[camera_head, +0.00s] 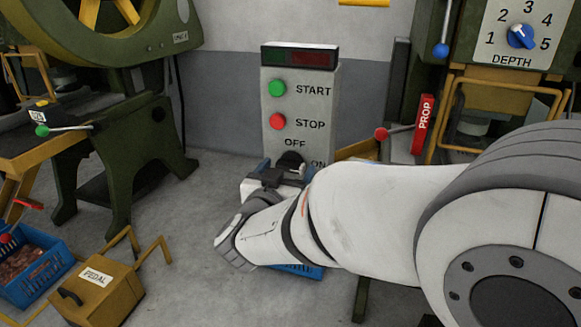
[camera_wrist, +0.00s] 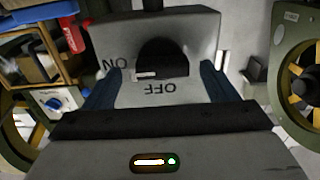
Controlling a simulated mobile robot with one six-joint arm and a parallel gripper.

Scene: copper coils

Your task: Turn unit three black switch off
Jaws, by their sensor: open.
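The black switch (camera_head: 290,159) is a round knob at the bottom of the grey START/STOP panel (camera_head: 318,105), with OFF printed above it and ON to its lower right. In the wrist view the black switch (camera_wrist: 163,55) appears upside down, with a small white mark at its lower left, between the ON and OFF labels. My gripper (camera_wrist: 160,68) is open, its dark blue fingers to either side of the knob with gaps between. Whether they reach its depth is unclear. In the head view my gripper (camera_head: 277,178) is just below the switch. No unit number is readable.
A green START button (camera_head: 277,88) and red STOP button (camera_head: 278,121) sit above the switch. A red PROP lever (camera_head: 423,123) and DEPTH dial (camera_head: 521,37) are at right. A yellow PEDAL box (camera_head: 95,290) and blue crate (camera_head: 40,283) stand at lower left.

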